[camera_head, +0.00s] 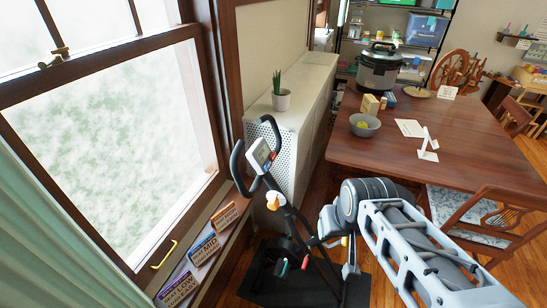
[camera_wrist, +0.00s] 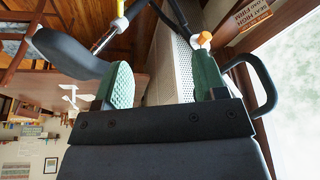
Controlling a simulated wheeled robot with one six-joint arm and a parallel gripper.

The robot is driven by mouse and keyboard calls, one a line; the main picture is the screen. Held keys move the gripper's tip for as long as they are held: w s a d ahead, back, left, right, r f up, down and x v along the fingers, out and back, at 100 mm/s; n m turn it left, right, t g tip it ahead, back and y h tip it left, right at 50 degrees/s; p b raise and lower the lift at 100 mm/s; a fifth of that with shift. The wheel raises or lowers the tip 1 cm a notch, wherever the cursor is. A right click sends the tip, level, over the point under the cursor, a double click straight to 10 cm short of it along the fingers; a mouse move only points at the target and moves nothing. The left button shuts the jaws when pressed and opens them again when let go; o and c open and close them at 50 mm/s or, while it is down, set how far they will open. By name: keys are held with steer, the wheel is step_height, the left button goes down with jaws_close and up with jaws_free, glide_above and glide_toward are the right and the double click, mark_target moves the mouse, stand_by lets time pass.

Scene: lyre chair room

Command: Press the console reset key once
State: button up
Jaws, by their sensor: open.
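The console (camera_head: 261,153) is a small light-framed unit with a grey screen, on the post of a dark exercise bike (camera_head: 290,215) between its two curved handlebars. Its separate keys are too small to tell apart. I cannot make out the console in the wrist view. My gripper (camera_wrist: 163,78) is open and empty in the wrist view, with green pads on its two fingers. Curved dark bike parts show on both sides of it, and an orange-and-white knob (camera_wrist: 205,38) shows by the right finger. In the head view my arm reaches in low, to the right of the bike.
A white perforated cabinet (camera_head: 308,90) with a potted plant (camera_head: 281,99) stands behind the bike. The window (camera_head: 110,140) and a sill with small signs (camera_head: 203,248) are left. A wooden table (camera_head: 460,130) and a chair (camera_head: 490,220) are right.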

jaws_close()
stand_by(0.4)
stand_by(1.0)
